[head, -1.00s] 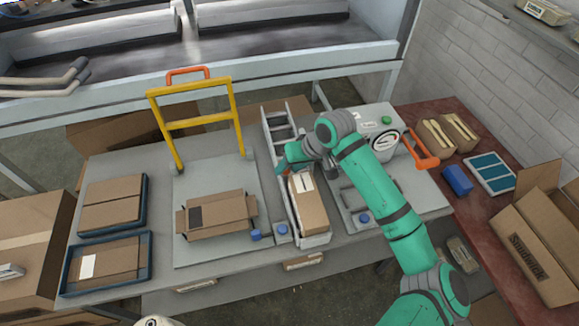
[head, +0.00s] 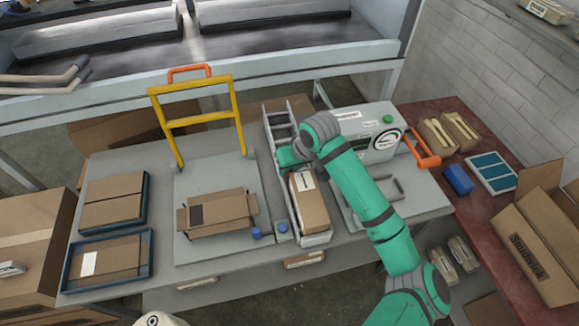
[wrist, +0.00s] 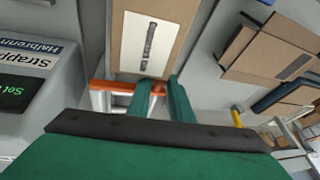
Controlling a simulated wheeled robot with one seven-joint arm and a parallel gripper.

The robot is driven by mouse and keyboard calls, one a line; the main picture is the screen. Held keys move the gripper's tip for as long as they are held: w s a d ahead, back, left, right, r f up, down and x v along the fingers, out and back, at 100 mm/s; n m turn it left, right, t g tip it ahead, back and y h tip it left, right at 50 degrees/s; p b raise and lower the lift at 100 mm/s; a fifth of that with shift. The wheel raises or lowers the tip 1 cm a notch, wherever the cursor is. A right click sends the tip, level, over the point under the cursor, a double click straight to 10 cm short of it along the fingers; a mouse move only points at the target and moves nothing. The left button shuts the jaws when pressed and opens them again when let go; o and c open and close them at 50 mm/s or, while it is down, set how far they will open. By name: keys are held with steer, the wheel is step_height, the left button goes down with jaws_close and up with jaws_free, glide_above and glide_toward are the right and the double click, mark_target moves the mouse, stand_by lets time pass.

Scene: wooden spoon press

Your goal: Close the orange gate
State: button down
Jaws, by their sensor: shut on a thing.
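The orange gate (wrist: 110,86) shows in the wrist view as a bar running across the end of a brown carton (wrist: 128,50) with a white label. My gripper (wrist: 158,86) is shut on the gate, with orange showing between its green fingers. In the head view my gripper (head: 287,158) is at the far end of the carton (head: 312,208), which lies in a grey channel (head: 297,225). The gate is hidden behind my gripper there, so its exact angle cannot be told.
A strapping machine (head: 358,130) with an orange lever (head: 423,152) stands right of the channel. Blue knobs (head: 257,233) sit near the front.

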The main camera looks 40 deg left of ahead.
steer(key=shift+d, duration=0.1)
steer(key=c, duration=1.6)
jaws_free()
steer(key=v, duration=1)
steer(key=shift+s+r, duration=0.1)
steer(key=shift+r, duration=0.25)
